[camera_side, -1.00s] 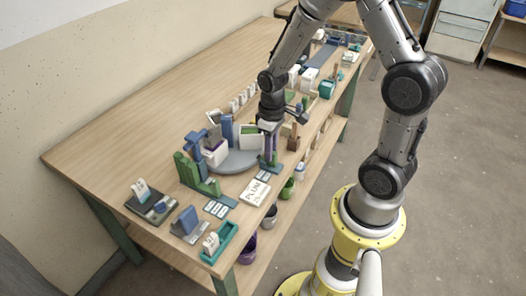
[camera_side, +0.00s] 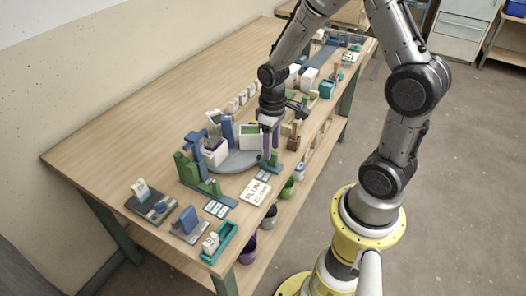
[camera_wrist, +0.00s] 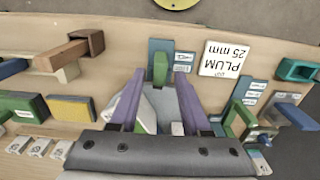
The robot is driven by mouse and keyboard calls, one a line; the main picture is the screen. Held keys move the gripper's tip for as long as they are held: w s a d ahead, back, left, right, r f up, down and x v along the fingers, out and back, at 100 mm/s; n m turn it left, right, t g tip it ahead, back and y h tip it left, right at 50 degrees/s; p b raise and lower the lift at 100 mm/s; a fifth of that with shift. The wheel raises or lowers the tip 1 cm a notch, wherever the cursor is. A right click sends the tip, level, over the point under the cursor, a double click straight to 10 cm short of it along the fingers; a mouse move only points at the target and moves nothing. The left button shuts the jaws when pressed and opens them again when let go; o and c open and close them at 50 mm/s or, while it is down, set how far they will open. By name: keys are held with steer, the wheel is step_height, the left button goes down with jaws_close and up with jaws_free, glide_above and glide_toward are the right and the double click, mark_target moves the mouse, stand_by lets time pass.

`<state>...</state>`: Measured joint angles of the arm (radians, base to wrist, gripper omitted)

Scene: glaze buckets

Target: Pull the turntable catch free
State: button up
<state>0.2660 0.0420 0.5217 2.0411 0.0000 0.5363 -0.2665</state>
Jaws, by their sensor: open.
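The round grey turntable (camera_side: 236,163) sits on the bench with white and green blocks and a blue post on it. A green upright piece, which looks like the catch (camera_side: 273,160), stands on a blue-grey plate at its right edge. In the wrist view the green catch (camera_wrist: 160,68) shows between and just beyond the tips of the purple fingers. My gripper (camera_wrist: 159,78) is open, one finger to each side of the catch. In the side view my gripper (camera_side: 270,146) points down over the catch. Whether the fingers touch it, I cannot tell.
A PLUM 25 mm card (camera_side: 255,192) lies in front of the catch. A green stepped stand (camera_side: 195,176) is left of the turntable. A brown block (camera_side: 293,143) stands close to the right of the gripper. The bench's back left is bare.

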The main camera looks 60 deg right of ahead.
steer(key=shift+r, duration=2.75)
steer(key=shift+w+a+r, duration=0.1)
steer(key=shift+a+r, duration=0.05)
steer(key=s+a+r+n+t, duration=0.15)
steer(key=a+r+t, duration=0.3)
steer(key=r, duration=0.65)
steer(key=s+a+r+m+t, duration=0.1)
steer(key=s+a+r, duration=0.2)
steer(key=s, duration=0.8)
steer(key=shift+s+r, duration=0.15)
steer(key=shift+s, duration=0.15)
steer(key=shift+a+m, duration=0.1)
steer(key=shift+m, duration=0.15)
